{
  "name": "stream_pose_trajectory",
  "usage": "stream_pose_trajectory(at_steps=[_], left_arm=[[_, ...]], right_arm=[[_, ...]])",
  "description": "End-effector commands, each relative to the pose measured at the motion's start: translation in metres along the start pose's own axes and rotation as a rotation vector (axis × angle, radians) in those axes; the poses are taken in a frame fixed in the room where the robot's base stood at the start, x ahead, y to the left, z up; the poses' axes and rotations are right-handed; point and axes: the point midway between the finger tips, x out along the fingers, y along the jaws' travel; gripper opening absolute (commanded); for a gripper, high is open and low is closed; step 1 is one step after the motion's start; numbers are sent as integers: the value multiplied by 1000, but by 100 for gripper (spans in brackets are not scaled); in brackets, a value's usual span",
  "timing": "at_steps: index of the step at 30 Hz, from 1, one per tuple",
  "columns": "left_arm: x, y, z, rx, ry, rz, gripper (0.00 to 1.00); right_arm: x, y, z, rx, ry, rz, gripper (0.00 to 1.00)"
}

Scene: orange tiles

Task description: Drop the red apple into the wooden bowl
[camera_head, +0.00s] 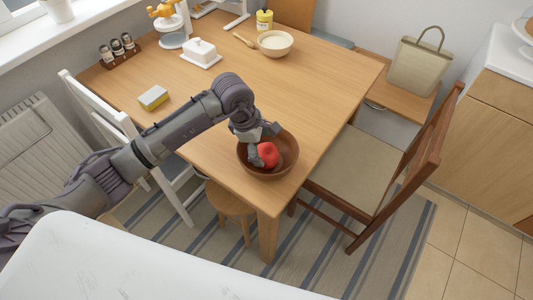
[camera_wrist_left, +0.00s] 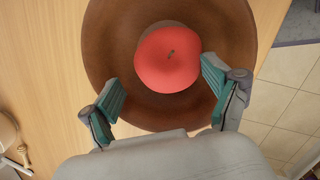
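The red apple (camera_head: 268,154) is inside the brown wooden bowl (camera_head: 285,172), which stands near the front corner of the wooden table. In the left wrist view the apple (camera_wrist_left: 168,60) appears against the inside of the bowl (camera_wrist_left: 105,45), its stem facing the camera. My left gripper (camera_head: 262,148) is over the bowl, close to the apple. Whether the apple rests on the bowl's bottom is hard to tell. My right gripper is in neither view.
A yellow sponge (camera_head: 153,97), a white butter dish (camera_head: 201,54) and a cream bowl (camera_head: 275,43) are farther back on the table (camera_head: 310,85). A brown chair (camera_head: 380,175) is at the right and a white chair (camera_head: 110,125) at the left.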

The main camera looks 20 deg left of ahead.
Motion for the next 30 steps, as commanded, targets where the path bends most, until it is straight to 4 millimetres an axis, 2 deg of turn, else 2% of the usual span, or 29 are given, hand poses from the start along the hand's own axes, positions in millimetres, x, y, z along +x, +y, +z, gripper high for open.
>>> stream_pose_trajectory(at_steps=[10,14,17,27,30], left_arm=[[0,0,0,0,1,0,100],[-7,1,0,0,0,2,100],[-22,1,0,0,1,4,100],[-92,1,0,1,1,4,100],[-107,1,0,0,0,3,100]], right_arm=[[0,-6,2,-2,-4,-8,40],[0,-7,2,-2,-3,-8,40],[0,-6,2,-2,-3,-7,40],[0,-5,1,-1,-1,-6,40],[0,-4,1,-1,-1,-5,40]])
